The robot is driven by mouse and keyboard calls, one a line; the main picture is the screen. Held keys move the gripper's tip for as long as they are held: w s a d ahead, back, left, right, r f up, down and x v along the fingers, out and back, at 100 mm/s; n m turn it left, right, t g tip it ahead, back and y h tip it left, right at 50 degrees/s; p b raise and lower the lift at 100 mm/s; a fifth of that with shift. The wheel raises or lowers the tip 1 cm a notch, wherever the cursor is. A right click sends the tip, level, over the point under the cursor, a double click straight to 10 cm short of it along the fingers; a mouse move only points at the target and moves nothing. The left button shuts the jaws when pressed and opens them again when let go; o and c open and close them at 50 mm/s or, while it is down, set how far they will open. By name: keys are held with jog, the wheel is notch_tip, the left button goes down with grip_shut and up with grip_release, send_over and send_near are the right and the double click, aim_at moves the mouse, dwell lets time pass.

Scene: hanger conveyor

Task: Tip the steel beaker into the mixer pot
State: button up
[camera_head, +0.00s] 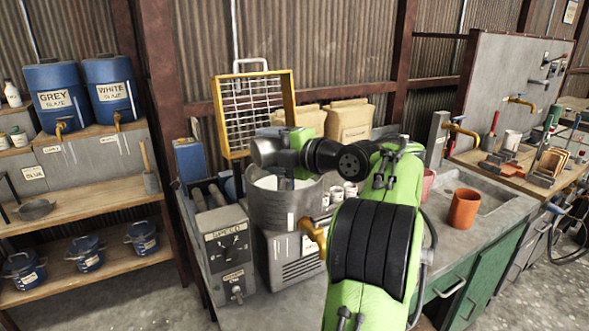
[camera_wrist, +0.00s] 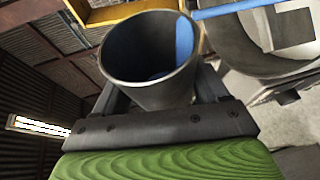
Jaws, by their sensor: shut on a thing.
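The steel beaker (camera_head: 268,152) is a grey metal cylinder above the mixer pot in the head view. It looks tilted, with its mouth toward the left. My gripper (camera_head: 292,152) is shut on it, with a finger on either side in the wrist view (camera_wrist: 158,92). There the beaker (camera_wrist: 140,85) shows its open mouth, with a blue patch on the inner right side. The mixer pot (camera_head: 283,212) is a wide, open grey metal pot below the beaker. Its rim also shows at the right of the wrist view (camera_wrist: 228,50). My arm hides part of the pot's surroundings.
A grey control box (camera_head: 225,250) stands left of the pot. A yellow-framed grid guard (camera_head: 255,105) stands raised behind it. Cream bags (camera_head: 348,120) and small white cups are behind. An orange cup (camera_head: 464,208) stands on the bench to the right, beside a sink.

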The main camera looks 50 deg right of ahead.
dwell(0.5)
jog(key=shift+d+m, duration=0.15)
jog(key=shift+m, duration=0.35)
jog(key=shift+a+n+b, duration=0.3)
jog(key=shift+n+b, duration=0.7)
jog(key=shift+w+a+r+n+g+h+b, duration=0.1)
jog(key=shift+a+r+n+g+h+b, duration=0.1)
jog(key=shift+n+g+h+b, duration=0.25)
jog(key=shift+a+r+n+g+h+b, duration=0.15)
jog(key=shift+a+n+g, duration=0.1)
jog(key=shift+n, duration=0.3)
jog(key=shift+d, duration=0.2)
jog(key=n+g+h+b, duration=0.1)
jog(key=n+b, duration=0.1)
jog(key=shift+a+f+n, duration=0.1)
jog(key=shift+f+n, duration=0.05)
jog(key=shift+n, duration=0.25)
jog(key=shift+n+h, duration=0.3)
jog(key=shift+h, duration=0.1)
jog(key=shift+r, duration=0.2)
